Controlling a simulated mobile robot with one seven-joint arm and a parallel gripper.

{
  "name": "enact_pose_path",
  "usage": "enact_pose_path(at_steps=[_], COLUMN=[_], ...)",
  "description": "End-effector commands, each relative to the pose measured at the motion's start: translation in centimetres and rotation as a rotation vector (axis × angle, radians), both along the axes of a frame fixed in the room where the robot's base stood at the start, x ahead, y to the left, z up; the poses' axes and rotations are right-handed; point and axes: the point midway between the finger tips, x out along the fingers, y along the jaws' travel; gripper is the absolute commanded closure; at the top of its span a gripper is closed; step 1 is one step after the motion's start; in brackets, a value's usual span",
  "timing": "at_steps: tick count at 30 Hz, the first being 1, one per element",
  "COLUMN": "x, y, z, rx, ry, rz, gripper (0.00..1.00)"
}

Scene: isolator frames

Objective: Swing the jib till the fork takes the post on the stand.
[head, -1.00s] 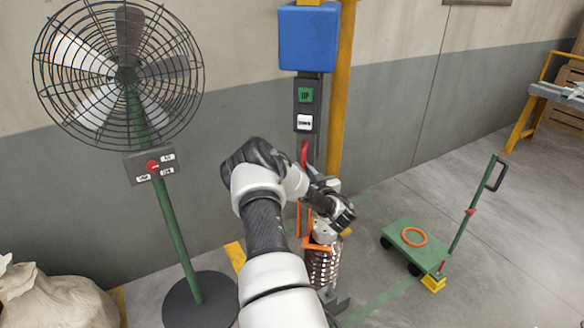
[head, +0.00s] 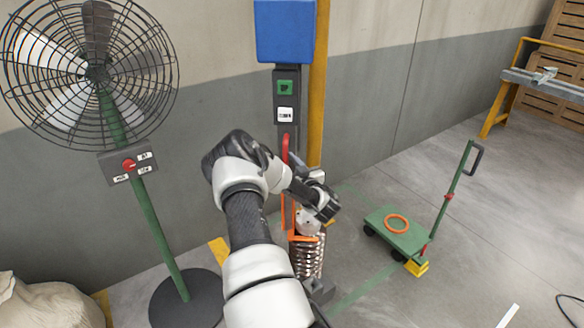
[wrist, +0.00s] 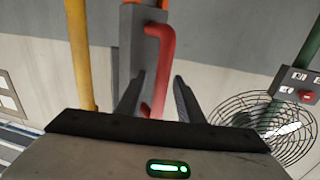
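In the wrist view the red handle (wrist: 158,60) lies between my gripper's (wrist: 158,80) two fingers, which are apart. I cannot tell whether they touch it. In the head view my gripper (head: 322,203) is beside the column, partly hiding it. At the far right a yellow stand (head: 498,105) bears a grey beam with a small upright piece (head: 544,76). I cannot make out the fork.
A yellow pole (head: 317,90) stands behind the column. A caged fan (head: 98,72) on a round base is at left, with a sack (head: 45,302) before it. A green cart (head: 380,222) with an orange ring stands at right. Open floor lies between cart and stand.

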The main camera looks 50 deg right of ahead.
Motion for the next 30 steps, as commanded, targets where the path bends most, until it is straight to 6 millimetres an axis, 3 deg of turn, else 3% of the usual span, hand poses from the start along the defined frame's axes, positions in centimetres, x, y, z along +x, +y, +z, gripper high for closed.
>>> enact_pose_path(at_steps=[5, 21, 30], x=[-2.2, -13.4, -15.5], y=[0.9, 6.2, 7.2], z=[0.0, 0.0, 0.1], rx=[0.002, 0.001, -0.001], ry=[0.0, -0.002, -0.002], rz=[-0.005, -0.005, -0.002], gripper=[0.66, 0.66, 0.66])
